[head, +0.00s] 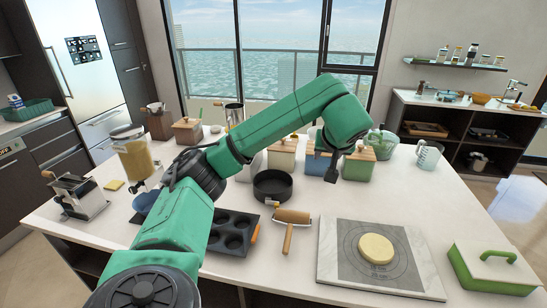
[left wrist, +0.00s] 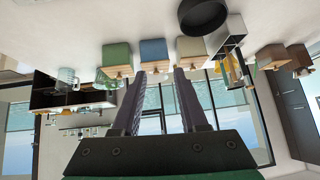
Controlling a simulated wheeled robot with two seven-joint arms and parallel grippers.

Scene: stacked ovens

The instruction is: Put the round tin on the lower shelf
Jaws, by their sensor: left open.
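The round tin (head: 272,186) is black, low and open-topped. It stands on the white counter left of my left gripper, apart from it. It also shows at the top of the left wrist view (left wrist: 203,14), where the scene is upside down. My left gripper (left wrist: 158,76) is open with nothing between its fingers. In the head view the gripper (head: 342,172) is small and dark, by the green canister. A dark shelf opening (head: 82,258) shows under the counter's front edge; its inside is mostly hidden. My right gripper is not in view.
Cream (head: 283,155), blue (head: 318,163) and green (head: 360,165) lidded canisters stand behind and right of the tin. A dark shelf unit (head: 460,126) stands at the back right.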

